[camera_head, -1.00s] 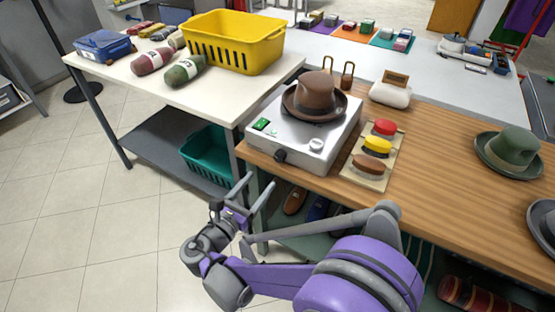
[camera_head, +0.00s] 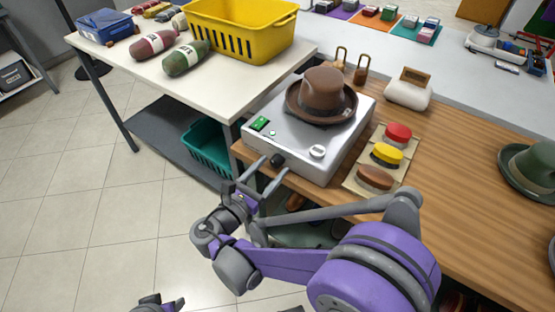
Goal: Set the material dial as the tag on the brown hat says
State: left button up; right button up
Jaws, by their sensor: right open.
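The brown hat (camera_head: 322,92) sits brim down on top of a silver machine (camera_head: 298,125); no readable tag shows on it. A black knob (camera_head: 277,160) sticks out of the machine's front face. A pale round dial (camera_head: 317,152) is on the top panel, its marks too small to read. My right gripper (camera_head: 275,167) is open at the machine's front, its fingertips on either side of the black knob in this view; I cannot tell whether they touch it. A small part of my left arm (camera_head: 160,303) shows at the bottom edge; its fingers are not clear.
Red, yellow and brown brushes (camera_head: 388,155) lie on a board right of the machine. A green hat (camera_head: 530,170) is farther right on the wooden counter (camera_head: 455,185). A yellow basket (camera_head: 240,40) stands on the white table to the left. A teal basket (camera_head: 208,150) is below.

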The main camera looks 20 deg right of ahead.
jog(key=shift+w+d, duration=0.2)
jog(key=shift+d, duration=0.1)
pick_arm(q)
jog(key=shift+w+d, duration=0.25)
jog(key=shift+d, duration=0.05)
pick_arm(e)
jog(key=shift+a, duration=0.1)
jog(key=shift+c, duration=0.2)
grip_shut()
pick_arm(q)
jog(key=shift+r+p, duration=0.4)
jog(key=shift+r, duration=0.1)
pick_arm(e)
jog(key=shift+m, duration=2.9)
